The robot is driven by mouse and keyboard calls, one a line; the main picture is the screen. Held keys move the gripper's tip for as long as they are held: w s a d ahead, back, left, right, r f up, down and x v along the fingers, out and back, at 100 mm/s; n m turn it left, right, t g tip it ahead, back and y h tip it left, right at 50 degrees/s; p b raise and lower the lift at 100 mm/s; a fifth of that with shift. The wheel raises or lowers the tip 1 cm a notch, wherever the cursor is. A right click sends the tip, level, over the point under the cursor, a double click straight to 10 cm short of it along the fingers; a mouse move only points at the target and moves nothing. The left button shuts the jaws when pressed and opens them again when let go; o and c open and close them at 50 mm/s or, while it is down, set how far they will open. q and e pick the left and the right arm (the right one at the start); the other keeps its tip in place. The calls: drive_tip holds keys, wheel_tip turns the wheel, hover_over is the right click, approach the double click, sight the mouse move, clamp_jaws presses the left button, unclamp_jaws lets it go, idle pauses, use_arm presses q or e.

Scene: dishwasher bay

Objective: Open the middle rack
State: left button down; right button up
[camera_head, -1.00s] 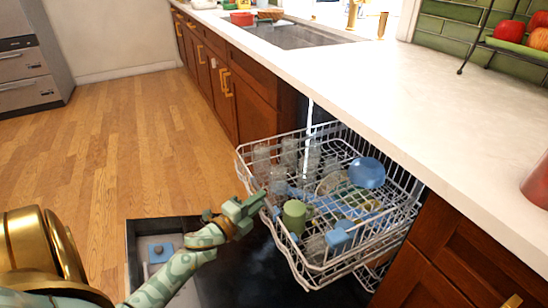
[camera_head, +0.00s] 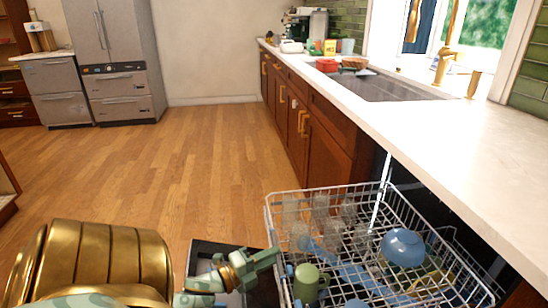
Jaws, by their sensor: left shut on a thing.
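The white wire middle rack (camera_head: 268,215) stands out from the dishwasher under the counter, above the lowered door (camera_head: 205,246). It holds clear glasses (camera_head: 320,208), a blue bowl (camera_head: 403,247), a green mug (camera_head: 307,284) and other dishes. My left gripper (camera_head: 272,258) comes in from the lower left and is shut at the rack's front edge, below its top rim. The exact contact is too small to make out. The rack's lower right part is cut off by the picture edge. My right gripper is not in view.
The white counter (camera_head: 420,125) overhangs the dishwasher on the right. Brown cabinets (camera_head: 325,140) run along behind the rack. The wooden floor (camera_head: 190,165) is open to the left. A grey fridge (camera_head: 115,60) stands far off.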

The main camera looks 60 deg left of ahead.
use_arm(q)
drive_tip(key=shift+f, duration=0.1)
drive_tip(key=c, duration=1.2)
unclamp_jaws()
drive_tip(key=shift+c, duration=0.2)
drive_tip(key=s+p, duration=0.3)
drive_tip(key=s, duration=1.3)
drive_tip(key=shift+s+d, duration=0.15)
drive_tip(key=shift+d, duration=0.3)
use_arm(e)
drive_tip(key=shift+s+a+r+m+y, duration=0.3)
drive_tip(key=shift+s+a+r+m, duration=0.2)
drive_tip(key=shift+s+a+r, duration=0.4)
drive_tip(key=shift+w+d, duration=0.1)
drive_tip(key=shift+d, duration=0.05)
